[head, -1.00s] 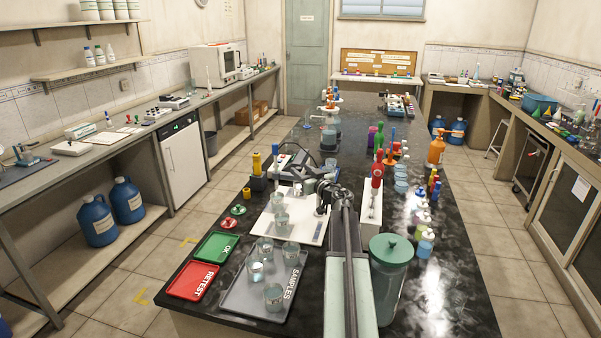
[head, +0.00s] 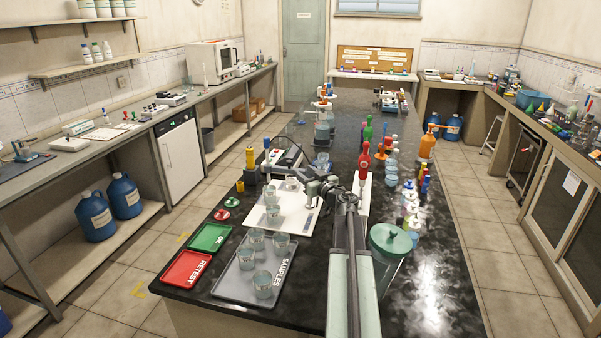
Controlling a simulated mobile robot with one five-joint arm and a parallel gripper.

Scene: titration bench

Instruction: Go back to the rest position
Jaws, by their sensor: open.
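My arm reaches forward from the bottom middle of the head view and bends left over the white board (head: 296,222). My gripper (head: 291,184) is small at its far end, above the board's back part. It is open, and I see nothing held in it. Several more beakers (head: 263,284) stand on the grey SAMPLES tray (head: 238,288) at the front.
A green OK tray (head: 210,237) and a red RETEST tray (head: 187,268) lie left of the SAMPLES tray. A green-lidded container (head: 389,238) stands close right of my arm. Several bottles, including a red one (head: 364,160), line the bench's right side. The front-right bench top (head: 435,285) is clear.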

